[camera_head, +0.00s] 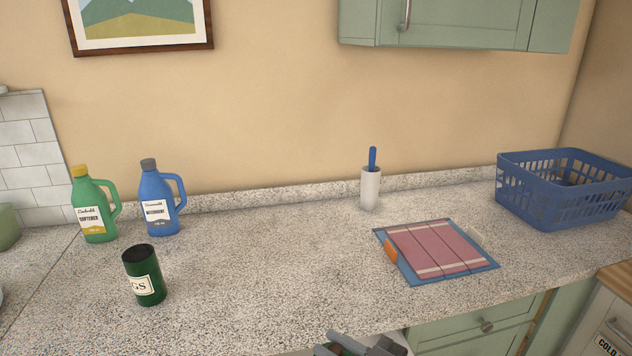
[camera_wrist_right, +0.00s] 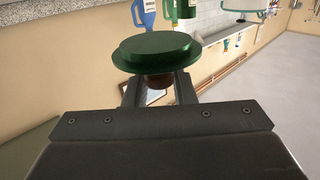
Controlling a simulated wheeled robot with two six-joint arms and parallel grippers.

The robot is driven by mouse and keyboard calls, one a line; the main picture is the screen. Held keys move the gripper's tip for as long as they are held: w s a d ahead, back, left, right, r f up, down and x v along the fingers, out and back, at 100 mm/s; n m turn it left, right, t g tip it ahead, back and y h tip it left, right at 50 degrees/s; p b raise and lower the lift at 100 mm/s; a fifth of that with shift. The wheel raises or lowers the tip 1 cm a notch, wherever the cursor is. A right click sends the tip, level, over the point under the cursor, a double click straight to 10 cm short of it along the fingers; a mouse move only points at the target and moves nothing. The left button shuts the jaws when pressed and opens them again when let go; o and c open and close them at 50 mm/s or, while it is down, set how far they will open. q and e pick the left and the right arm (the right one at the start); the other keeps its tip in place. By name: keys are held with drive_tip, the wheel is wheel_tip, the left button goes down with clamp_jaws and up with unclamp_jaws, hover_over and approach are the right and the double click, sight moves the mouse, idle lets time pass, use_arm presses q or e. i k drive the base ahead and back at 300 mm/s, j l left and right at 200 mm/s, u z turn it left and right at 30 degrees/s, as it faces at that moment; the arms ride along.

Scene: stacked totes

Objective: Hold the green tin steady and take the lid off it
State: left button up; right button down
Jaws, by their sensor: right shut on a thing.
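The dark green tin (camera_head: 146,284) stands upright on the speckled counter at the left, with a pale label on its front. Its top shows a dark round opening with no lid on it. My right gripper (camera_head: 362,346) shows at the bottom edge of the head view, well to the right of the tin. In the right wrist view, it is shut on the brown knob (camera_wrist_right: 158,81) of a round green lid (camera_wrist_right: 155,50). The lid is held clear of the tin. My left gripper is not in view, and nothing is seen holding the tin.
A green softener bottle (camera_head: 95,207) and a blue detergent bottle (camera_head: 160,205) stand behind the tin. A lint roller (camera_head: 371,188) stands near the wall. The counter's middle (camera_head: 270,260) is clear.

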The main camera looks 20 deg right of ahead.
sight(140, 262)
drive_tip(key=k, duration=0.55)
drive_tip(key=k+z, duration=0.1)
drive_tip(key=z, duration=2.65)
drive_tip(key=i+z, duration=0.15)
drive_tip(key=z, duration=1.35)
drive_tip(key=i+j, duration=0.15)
drive_tip(key=j, duration=0.25)
drive_tip(key=i+j, duration=0.1)
drive_tip(key=j, duration=0.3)
drive_tip(key=i+j+z, duration=0.1)
drive_tip(key=j, duration=0.25)
drive_tip(key=i+j, duration=0.15)
drive_tip(key=j, duration=0.25)
drive_tip(key=i+j, duration=0.1)
drive_tip(key=j, duration=0.3)
drive_tip(key=i+j, duration=0.15)
drive_tip(key=j, duration=0.25)
drive_tip(key=i+j+z, duration=0.1)
drive_tip(key=j, duration=0.3)
